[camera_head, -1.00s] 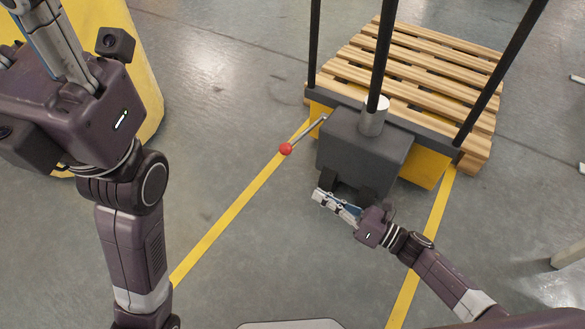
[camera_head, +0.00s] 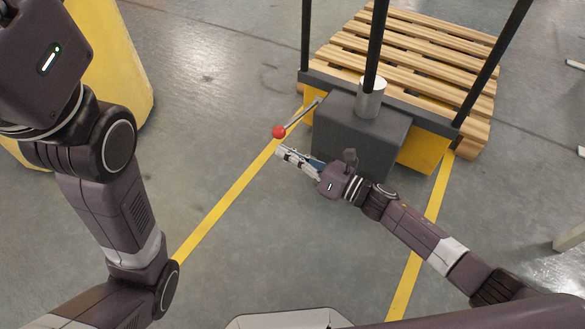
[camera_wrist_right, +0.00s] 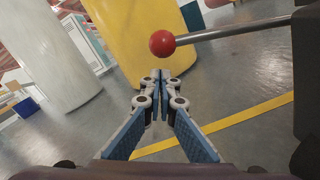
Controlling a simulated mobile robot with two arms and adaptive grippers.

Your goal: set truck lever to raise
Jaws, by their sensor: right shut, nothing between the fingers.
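The truck lever is a thin metal rod with a red ball knob (camera_head: 279,132). It sticks out to the left from the dark grey box of the pallet truck (camera_head: 355,135). My right gripper (camera_head: 281,151) is shut and empty, just below the knob in the head view. In the right wrist view the red knob (camera_wrist_right: 162,43) and rod (camera_wrist_right: 235,29) are above and beyond the closed fingertips (camera_wrist_right: 161,74), with a gap showing between them. The left arm shows at the left, but its gripper fingers are out of the picture.
A wooden pallet (camera_head: 410,55) lies behind the truck, with black mast posts in front of it. A yellow rounded column (camera_head: 115,70) stands at the left. Yellow floor lines (camera_head: 225,215) run along the floor. The floor left of the lever is clear.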

